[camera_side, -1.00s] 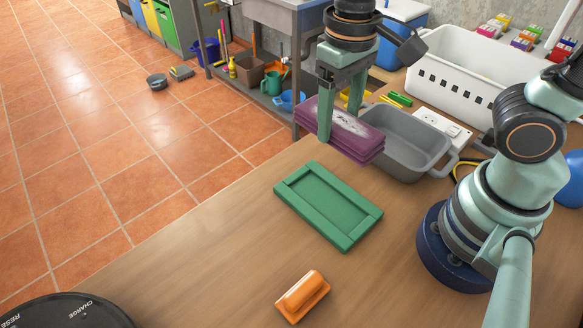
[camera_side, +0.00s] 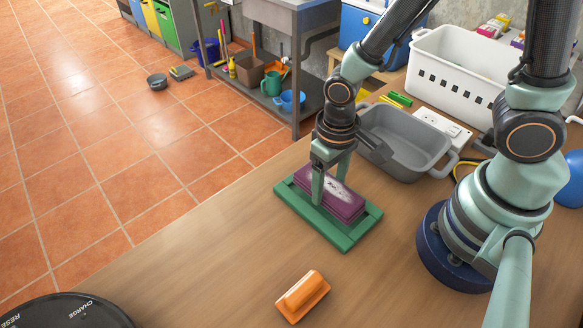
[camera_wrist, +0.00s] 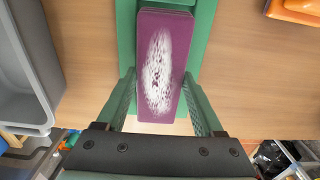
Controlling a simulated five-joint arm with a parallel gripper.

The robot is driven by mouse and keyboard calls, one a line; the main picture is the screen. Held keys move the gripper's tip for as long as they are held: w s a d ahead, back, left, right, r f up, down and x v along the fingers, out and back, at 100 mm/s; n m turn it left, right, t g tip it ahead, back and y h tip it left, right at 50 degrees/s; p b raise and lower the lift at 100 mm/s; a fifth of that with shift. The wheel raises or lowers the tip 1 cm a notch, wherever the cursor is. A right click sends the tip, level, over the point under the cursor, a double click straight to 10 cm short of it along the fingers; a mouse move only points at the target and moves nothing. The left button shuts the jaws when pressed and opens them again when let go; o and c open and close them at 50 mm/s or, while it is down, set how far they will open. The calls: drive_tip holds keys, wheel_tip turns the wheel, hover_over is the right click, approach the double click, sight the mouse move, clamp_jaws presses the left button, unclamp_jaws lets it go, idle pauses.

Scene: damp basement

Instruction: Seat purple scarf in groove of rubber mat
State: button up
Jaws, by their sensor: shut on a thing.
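The purple scarf (camera_side: 338,196) is a folded block with a white patch on top. It lies within the raised rim of the green rubber mat (camera_side: 306,213) on the wooden table. My gripper (camera_side: 330,184) is over the mat with its green fingers shut on the scarf's sides. In the wrist view the scarf (camera_wrist: 160,75) lies lengthwise between my fingers (camera_wrist: 162,110), with the mat (camera_wrist: 126,30) showing on both sides. Whether the scarf rests fully on the groove floor is hard to tell, since its far end is partly hidden.
An orange block-like tool (camera_side: 302,297) lies in front of the mat. A grey tub (camera_side: 402,140) stands just behind it, with a white basket (camera_side: 462,75) and a power strip (camera_side: 440,124) further back. A round black device (camera_side: 65,312) is at lower left.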

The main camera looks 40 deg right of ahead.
sight(329, 185)
drive_tip(key=shift+f, duration=0.9)
drive_tip(key=shift+f, duration=0.2)
drive_tip(key=o, duration=1.4)
wheel_tip(329, 185, up, 12)
drive_tip(key=r, duration=0.1)
drive_tip(key=w+d+r+t, duration=0.3)
drive_tip(key=d+r+t, duration=0.2)
drive_tip(key=d+r, duration=0.5)
drive_tip(key=shift+w+d+r+t, duration=0.25)
drive_tip(key=shift+d+t, duration=0.05)
drive_tip(key=shift+d, duration=0.25)
